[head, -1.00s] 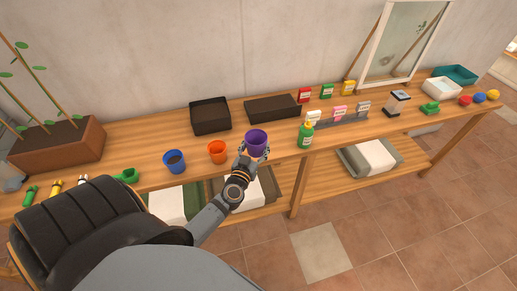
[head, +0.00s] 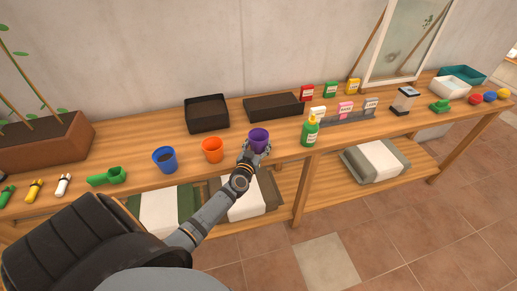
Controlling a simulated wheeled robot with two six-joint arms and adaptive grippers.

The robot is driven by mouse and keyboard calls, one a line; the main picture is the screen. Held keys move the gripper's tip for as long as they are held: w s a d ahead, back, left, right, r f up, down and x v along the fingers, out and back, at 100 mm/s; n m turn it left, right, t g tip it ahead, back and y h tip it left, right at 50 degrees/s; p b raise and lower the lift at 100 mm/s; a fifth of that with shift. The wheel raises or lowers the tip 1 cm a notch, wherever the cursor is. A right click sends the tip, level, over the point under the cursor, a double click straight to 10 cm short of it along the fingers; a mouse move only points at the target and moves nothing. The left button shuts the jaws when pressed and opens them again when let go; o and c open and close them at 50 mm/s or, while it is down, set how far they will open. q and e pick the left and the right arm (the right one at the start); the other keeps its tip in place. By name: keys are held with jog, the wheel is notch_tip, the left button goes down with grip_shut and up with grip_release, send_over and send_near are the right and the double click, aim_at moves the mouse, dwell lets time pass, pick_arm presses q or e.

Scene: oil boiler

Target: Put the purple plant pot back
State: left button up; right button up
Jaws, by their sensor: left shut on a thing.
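The purple plant pot (head: 259,137) is at the front part of the wooden bench, to the right of the orange pot (head: 212,149) and the blue pot (head: 165,159). My left gripper (head: 256,149) is shut on the purple pot from the front side. The pot looks upright; its lower part is partly hidden by the fingers, and I cannot tell whether its base touches the bench top. The blue pot holds dark soil. My right gripper is not in view.
Two dark trays (head: 207,113) (head: 273,106) lie behind. Seed packets (head: 345,107) and a framed pane (head: 408,45) are farther right. A green scoop (head: 108,177) lies left. Bench space around the purple pot is clear.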

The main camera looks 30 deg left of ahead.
pick_arm(q)
jog(key=shift+r, duration=0.1)
jog(key=shift+s, duration=0.1)
jog(key=o, duration=1.3)
jog(key=shift+r, duration=0.15)
jog(key=p+v, duration=0.1)
jog(key=v, duration=1.1)
